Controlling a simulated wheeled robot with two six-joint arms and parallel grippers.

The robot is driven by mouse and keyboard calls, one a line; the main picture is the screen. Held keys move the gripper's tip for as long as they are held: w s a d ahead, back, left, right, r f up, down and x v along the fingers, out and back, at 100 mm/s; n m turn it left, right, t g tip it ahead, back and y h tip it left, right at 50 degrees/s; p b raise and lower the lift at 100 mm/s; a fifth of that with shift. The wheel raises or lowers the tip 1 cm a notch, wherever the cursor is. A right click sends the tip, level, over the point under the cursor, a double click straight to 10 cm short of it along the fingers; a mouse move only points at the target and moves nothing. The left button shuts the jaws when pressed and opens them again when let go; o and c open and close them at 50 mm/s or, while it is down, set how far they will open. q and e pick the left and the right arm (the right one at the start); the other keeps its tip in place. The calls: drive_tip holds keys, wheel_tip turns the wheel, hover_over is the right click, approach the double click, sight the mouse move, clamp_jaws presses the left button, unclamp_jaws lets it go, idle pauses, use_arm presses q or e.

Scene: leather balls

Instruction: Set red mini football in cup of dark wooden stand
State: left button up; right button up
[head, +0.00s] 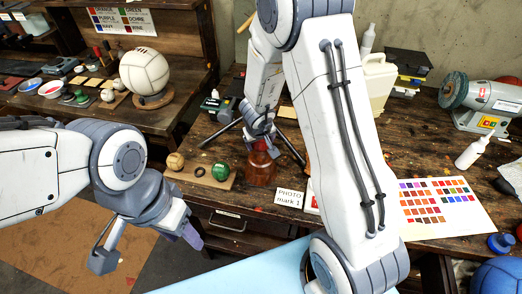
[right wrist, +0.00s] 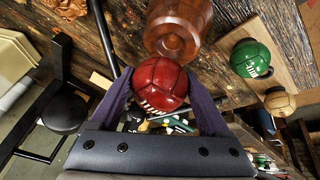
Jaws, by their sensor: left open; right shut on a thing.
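My right gripper (right wrist: 161,98) is shut on the red mini football (right wrist: 160,82), one finger on each side of it. The dark wooden stand (right wrist: 180,18) is just beyond the ball in the right wrist view. In the head view the stand (head: 261,170) stands on the workbench, with the red ball (head: 261,146) right above it under my right gripper (head: 261,136). I cannot tell whether the ball touches the stand; the cup is not clearly visible. My left gripper (head: 147,249) is open and empty, in front of the bench at the left.
A wooden board (head: 198,178) with a green ball (head: 220,171) and a tan ball (head: 175,160) lies left of the stand. A photo mark card (head: 290,196) is to its right. Tripod-like black legs (head: 222,132) are behind. A colour chart (head: 440,205) lies further right.

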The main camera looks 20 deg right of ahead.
sight(261, 150)
wheel_tip(261, 150, down, 4)
drive_tip(key=b, duration=0.4)
drive_tip(key=shift+f, duration=0.15)
drive_tip(key=o, duration=1.3)
drive_tip(key=shift+r+p, duration=0.35)
drive_tip(key=p+v, duration=0.7)
drive_tip(key=v, duration=0.4)
drive_tip(key=shift+s+r+p, duration=0.2)
drive_tip(key=shift+r+p, duration=0.1)
